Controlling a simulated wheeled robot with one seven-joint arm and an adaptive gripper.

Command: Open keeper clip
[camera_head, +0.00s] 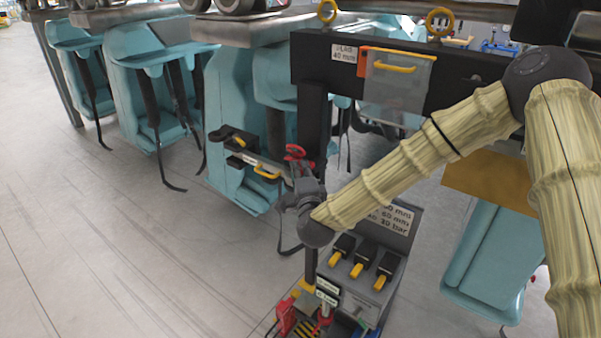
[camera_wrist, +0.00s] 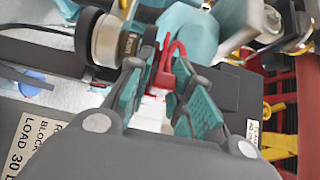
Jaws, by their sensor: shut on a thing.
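The keeper clip seems to be the small red looped piece (camera_wrist: 168,68) between my fingertips in the wrist view. A red piece, likely the same one, shows in the head view (camera_head: 297,153) just above my gripper (camera_head: 299,180). My gripper also shows in the wrist view (camera_wrist: 160,75), its teal-padded fingers closed in on the red piece. Their exact contact is hard to see. A round metal and black cylindrical part (camera_wrist: 112,40) lies beside the left finger. In the head view, a dark bracket with a yellow handle (camera_head: 265,172) lies left of my gripper.
A dark post and crossbeam (camera_head: 460,66) with a yellow-handled clear panel (camera_head: 398,75) stand behind my arm. Below is a grey box with yellow levers (camera_head: 357,268). Teal coaster seats (camera_head: 150,85) hang behind with dangling straps. Open floor (camera_head: 110,250) lies at the left.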

